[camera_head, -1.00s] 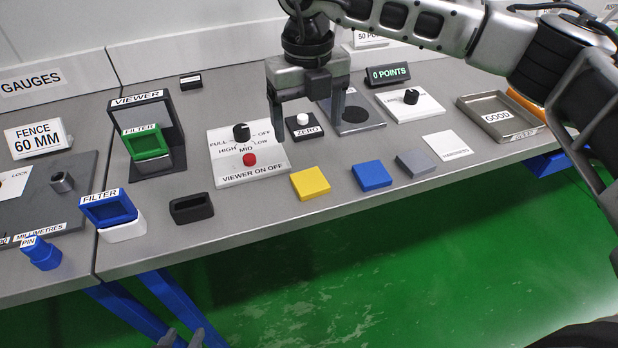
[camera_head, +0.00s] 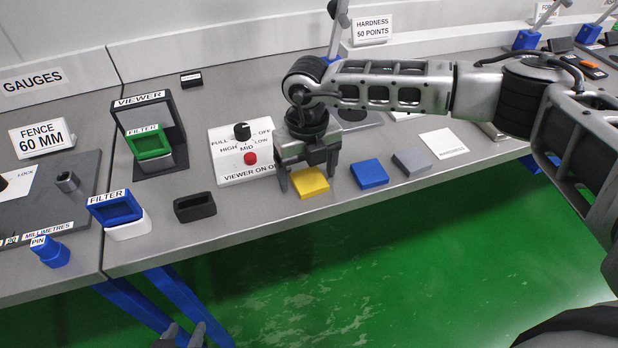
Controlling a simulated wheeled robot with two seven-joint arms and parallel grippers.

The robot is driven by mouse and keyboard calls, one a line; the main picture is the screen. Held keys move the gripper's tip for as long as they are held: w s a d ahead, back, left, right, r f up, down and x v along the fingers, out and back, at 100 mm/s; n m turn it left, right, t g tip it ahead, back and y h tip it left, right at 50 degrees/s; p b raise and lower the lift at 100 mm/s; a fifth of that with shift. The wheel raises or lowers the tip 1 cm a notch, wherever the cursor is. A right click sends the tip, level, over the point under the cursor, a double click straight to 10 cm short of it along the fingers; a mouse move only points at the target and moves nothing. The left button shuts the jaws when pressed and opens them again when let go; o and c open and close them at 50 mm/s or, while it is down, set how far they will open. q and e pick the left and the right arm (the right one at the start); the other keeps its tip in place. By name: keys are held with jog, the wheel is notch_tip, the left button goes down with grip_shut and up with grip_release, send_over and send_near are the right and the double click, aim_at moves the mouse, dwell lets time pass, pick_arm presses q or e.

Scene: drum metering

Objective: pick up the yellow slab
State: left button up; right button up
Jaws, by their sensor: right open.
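The yellow slab (camera_head: 312,184) lies flat on the grey bench near its front edge. My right gripper (camera_head: 308,173) points down over the slab, open, with one finger at its left side and the other near its far right corner. The gripper hides part of the slab's far edge, and I cannot tell whether the fingers touch it. Part of my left gripper (camera_head: 183,336) shows at the bottom edge, low in front of the bench and far from the slab; its opening is unclear.
A blue slab (camera_head: 369,174) and a grey slab (camera_head: 411,162) lie to the right of the yellow one. The viewer switch panel (camera_head: 232,170) is close on the left. A black open holder (camera_head: 195,207) sits further left. The bench's front edge is close.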

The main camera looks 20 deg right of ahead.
jog(key=c, duration=1.1)
jog(key=shift+r, duration=0.2)
